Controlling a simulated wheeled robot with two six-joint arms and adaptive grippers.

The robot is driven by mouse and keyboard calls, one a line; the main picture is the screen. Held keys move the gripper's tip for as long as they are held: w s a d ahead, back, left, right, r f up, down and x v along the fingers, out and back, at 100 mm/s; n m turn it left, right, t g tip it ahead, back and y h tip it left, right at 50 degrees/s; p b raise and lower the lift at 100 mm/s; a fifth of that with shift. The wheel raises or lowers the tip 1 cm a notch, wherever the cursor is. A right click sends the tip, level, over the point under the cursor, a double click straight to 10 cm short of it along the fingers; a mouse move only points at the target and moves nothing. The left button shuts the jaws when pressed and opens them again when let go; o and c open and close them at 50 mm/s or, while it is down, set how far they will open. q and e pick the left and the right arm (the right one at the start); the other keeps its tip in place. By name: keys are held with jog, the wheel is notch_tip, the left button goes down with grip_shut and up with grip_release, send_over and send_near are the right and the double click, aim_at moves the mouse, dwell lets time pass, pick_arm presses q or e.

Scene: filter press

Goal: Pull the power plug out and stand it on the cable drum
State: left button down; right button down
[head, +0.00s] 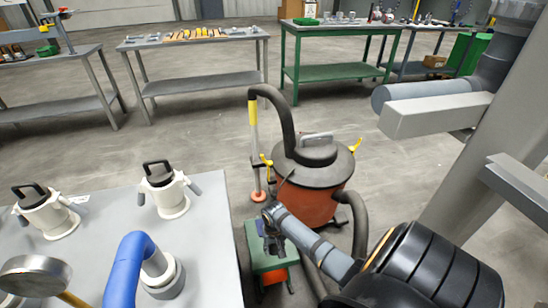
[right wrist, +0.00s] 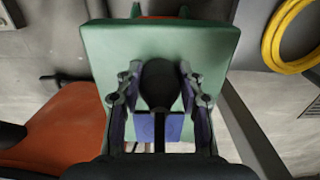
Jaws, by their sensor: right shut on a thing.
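My right gripper (head: 273,242) is low over a green-topped stand with an orange part below it (head: 255,240), which looks like the cable drum. In the right wrist view the flat green top (right wrist: 115,55) lies right beyond my fingers. My right gripper (right wrist: 158,98) is shut on a dark rounded thing (right wrist: 158,82), apparently the power plug, with a dark strip like a cable running back between the blue pads. I cannot tell whether the plug touches the green top. My left gripper is not in view.
An orange vacuum (head: 310,205) with a black hose stands just behind the green stand. A grey table (head: 210,255) with white pump-like units is at left. A grey column (head: 465,190) rises at right. A yellow coil (right wrist: 290,35) shows in the right wrist view.

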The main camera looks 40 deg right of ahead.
jog(key=shift+f, duration=0.5)
dwell(0.3)
jog(key=c, duration=0.7)
grip_release()
jog(key=shift+c, duration=0.2)
notch_tip(320, 180, up, 12)
